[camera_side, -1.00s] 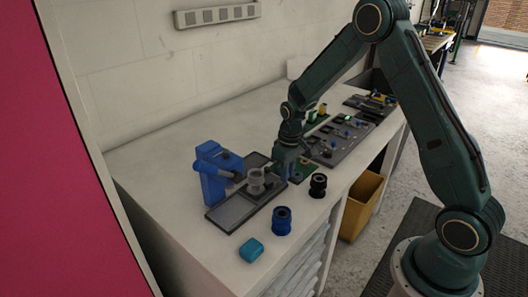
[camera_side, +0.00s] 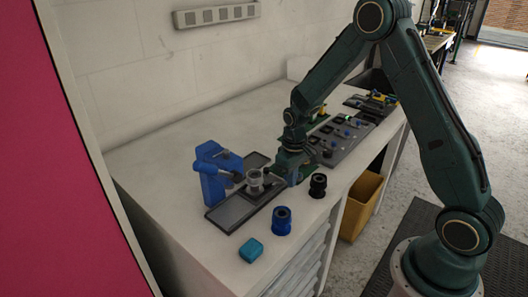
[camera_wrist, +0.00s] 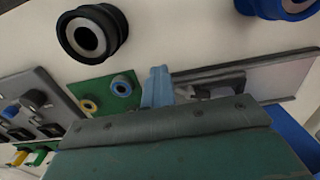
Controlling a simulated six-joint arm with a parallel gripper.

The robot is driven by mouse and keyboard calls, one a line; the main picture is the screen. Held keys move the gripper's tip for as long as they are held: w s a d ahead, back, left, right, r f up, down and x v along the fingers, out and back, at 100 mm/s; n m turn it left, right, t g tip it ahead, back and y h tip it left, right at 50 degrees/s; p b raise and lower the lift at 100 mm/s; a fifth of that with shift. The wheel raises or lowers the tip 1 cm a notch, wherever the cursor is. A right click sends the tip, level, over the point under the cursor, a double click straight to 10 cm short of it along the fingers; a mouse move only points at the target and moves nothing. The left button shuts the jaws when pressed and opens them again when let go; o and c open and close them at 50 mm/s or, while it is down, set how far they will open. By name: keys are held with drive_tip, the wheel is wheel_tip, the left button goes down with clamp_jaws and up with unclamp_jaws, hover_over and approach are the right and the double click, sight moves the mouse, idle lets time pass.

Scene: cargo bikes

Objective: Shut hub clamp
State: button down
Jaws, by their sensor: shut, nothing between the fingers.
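The blue hub clamp (camera_side: 211,177) stands upright at the back left of a dark tray (camera_side: 236,213) in the side view. A grey hub (camera_side: 254,183) sits on the tray in front of it. The clamp's dark arm reaches toward the hub; its exact closure is too small to tell. My gripper (camera_side: 279,181) is shut and empty, low beside the hub's right side; I cannot tell if it touches anything. In the wrist view its pale blue fingers (camera_wrist: 157,86) are together beside the tray (camera_wrist: 250,72). The hub is not clearly visible there.
A black hub (camera_side: 318,185), a blue hub (camera_side: 281,220) and a teal block (camera_side: 251,250) stand along the bench's front edge. A green board (camera_wrist: 108,92) lies beside the tray. A grey board (camera_side: 339,140) with small parts is farther right. The bench behind the clamp is clear.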

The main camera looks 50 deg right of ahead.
drive_tip(key=shift+s+a+r, duration=0.1)
drive_tip(key=shift+a, duration=0.2)
idle(0.4)
drive_tip(key=c, duration=1.5)
unclamp_jaws()
drive_tip(key=shift+s+r, duration=0.1)
drive_tip(key=shift+r, duration=2.1)
drive_tip(key=shift+r, duration=0.15)
wheel_tip(320, 180, up, 3)
drive_tip(key=shift+f, duration=0.15)
